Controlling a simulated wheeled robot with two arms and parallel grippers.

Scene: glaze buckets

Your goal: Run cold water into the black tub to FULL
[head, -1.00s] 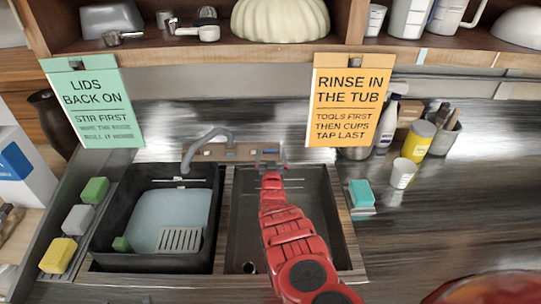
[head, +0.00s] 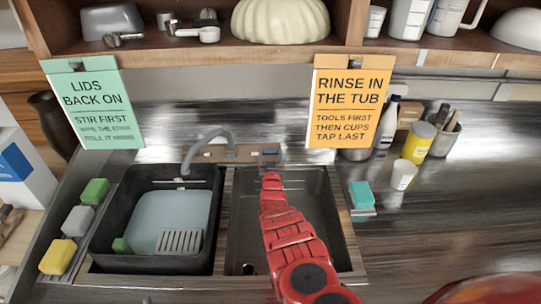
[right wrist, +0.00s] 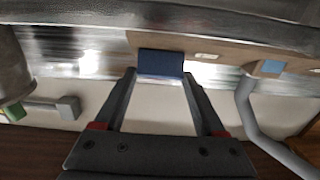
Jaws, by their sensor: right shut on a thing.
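The black tub (head: 105,222) sits in the left sink basin, with pale bluish water (head: 170,212) inside below its rim. The grey curved spout (head: 205,138) reaches over the tub's back; I cannot make out a stream. The blue tap lever (head: 270,151) is at the right end of the tap ledge. My right gripper (right wrist: 160,76) reaches it from the front; in the right wrist view the lever (right wrist: 160,63) lies between its fingertips, and the gripper is shut on it. The spout also shows there (right wrist: 252,115). My left gripper is not in view.
The right sink basin (head: 330,245) is under my right arm. Three sponges (head: 78,220) line the left side, and a teal sponge (head: 361,194) lies right. A white cup (head: 403,176) and yellow can (head: 418,142) stand on the counter. An orange sign (head: 348,100) hangs above.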

